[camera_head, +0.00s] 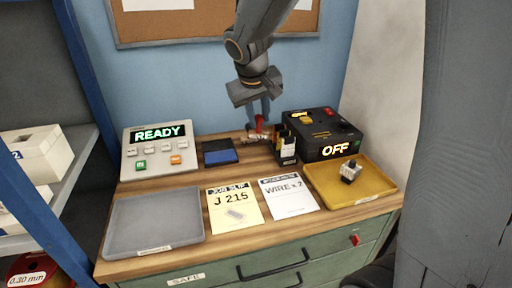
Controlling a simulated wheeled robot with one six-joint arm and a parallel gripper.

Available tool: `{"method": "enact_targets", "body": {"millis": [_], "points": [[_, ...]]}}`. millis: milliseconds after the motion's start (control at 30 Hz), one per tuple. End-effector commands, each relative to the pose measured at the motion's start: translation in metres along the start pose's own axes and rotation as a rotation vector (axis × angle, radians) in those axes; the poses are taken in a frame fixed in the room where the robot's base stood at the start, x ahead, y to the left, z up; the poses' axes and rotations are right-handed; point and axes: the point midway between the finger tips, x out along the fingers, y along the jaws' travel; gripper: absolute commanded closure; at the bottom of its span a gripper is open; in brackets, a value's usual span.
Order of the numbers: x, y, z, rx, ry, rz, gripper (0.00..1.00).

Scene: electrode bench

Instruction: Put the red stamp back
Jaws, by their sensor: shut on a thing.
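The red stamp (259,122) is upright between the fingers of my gripper (259,112), which points down at the back middle of the bench. My gripper is shut on the stamp. A small stand or rack (257,135) is just below and behind the stamp; I cannot tell whether the stamp touches it. A blue ink pad (220,152) in a dark case lies on the bench to the left of the gripper.
A READY panel (158,147) and grey tray (154,220) are at left. Two paper slips (236,207) lie in front. A black holder (286,151) and OFF box (322,134) stand close right. A yellow tray (370,190) holds a small part (350,171).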

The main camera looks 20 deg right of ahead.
Motion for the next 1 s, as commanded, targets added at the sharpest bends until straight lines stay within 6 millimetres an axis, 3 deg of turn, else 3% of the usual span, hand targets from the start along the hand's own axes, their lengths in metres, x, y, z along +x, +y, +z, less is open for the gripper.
{"method": "enact_targets", "body": {"millis": [200,600,1000], "points": [[0.034,-0.01,0.016,-0.001,-0.005,-0.001,0.91],[0.073,-0.021,0.031,-0.001,-0.002,-0.001,0.91],[0.078,-0.022,0.032,0.0,0.0,-0.001,0.91]]}}
